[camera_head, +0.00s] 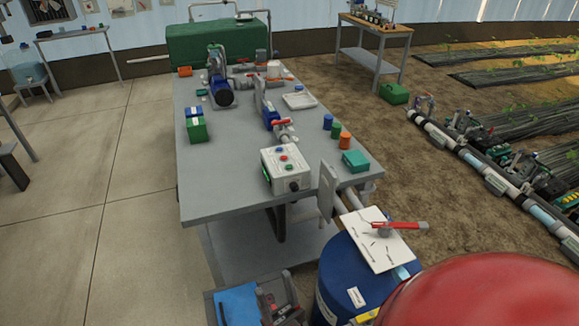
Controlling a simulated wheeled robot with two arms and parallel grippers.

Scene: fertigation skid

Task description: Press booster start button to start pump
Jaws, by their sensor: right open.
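The booster control box (285,170) is a pale box near the front right of the grey workbench (225,190). Nothing touches the box's top. A dark jaw-like part at the bottom edge, probably my right gripper (276,298), is below and in front of the bench, well apart from the box. It is partly cut off, and its fingers are hard to make out. My left gripper does not show.
Blue pumps and grey pipes run along the bench. A grey upright plate (327,190) stands just right of the box. A blue drum (340,275) with a white panel (375,250) and red lever (395,225) stands front right. A large red dome (480,295) fills the corner.

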